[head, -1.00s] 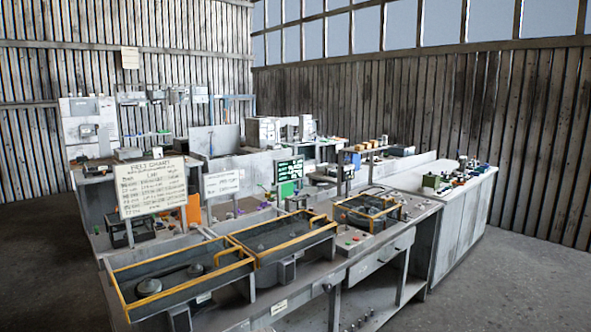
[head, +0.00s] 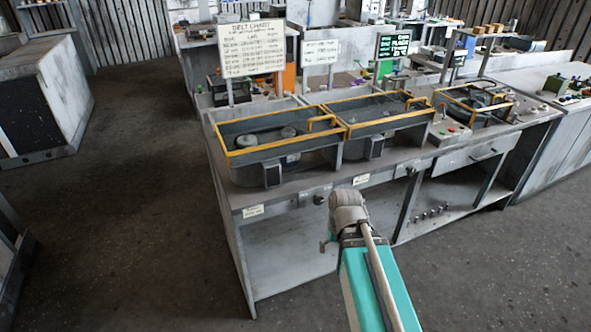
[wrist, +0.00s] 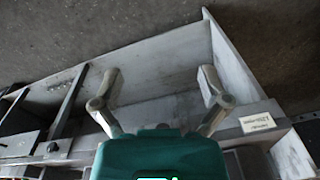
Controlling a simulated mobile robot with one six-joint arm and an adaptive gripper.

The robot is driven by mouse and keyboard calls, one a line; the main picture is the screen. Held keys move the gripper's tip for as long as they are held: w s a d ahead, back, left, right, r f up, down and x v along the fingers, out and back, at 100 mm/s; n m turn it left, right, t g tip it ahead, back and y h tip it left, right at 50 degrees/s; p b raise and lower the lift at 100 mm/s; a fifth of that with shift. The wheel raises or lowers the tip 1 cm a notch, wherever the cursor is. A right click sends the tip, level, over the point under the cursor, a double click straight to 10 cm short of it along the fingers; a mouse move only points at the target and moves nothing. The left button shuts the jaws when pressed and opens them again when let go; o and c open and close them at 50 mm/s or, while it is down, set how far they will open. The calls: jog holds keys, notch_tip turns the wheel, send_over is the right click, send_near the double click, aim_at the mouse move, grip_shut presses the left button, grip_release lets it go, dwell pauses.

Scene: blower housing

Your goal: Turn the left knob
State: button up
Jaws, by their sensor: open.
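A small dark knob (head: 318,199) sits on the front rail of the grey bench (head: 285,190), between two white labels; it is the leftmost knob I can make out. Another dark knob-like part (head: 411,170) is further right on the same rail. My gripper (head: 326,243) is in front of the bench, a little below the left knob, mostly hidden behind my wrist. In the wrist view my gripper (wrist: 158,73) has its two fingers wide apart with nothing between them. The left knob is not clearly visible there.
Yellow-rimmed trays (head: 265,132) stand on the bench top. A white label (wrist: 262,120) shows beside the right finger in the wrist view. An open shelf with small parts (head: 432,212) lies under the bench. The floor at left is clear up to a grey cabinet (head: 60,95).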

jog(key=w+d+n+t+y+b, duration=0.15)
jog(key=w+t, duration=0.25)
jog(key=w, duration=0.7)
jog(key=n+t+y+b, duration=0.1)
jog(key=t+y+b, duration=0.1)
jog(key=t, duration=0.2)
send_near(320, 200)
jog(key=v, duration=0.3)
jog(key=shift+d, duration=0.15)
jog(key=shift+w, duration=0.1)
jog(key=shift+b+x, duration=4.65)
jog(key=shift+x, duration=2.25)
jog(key=c, duration=1.1)
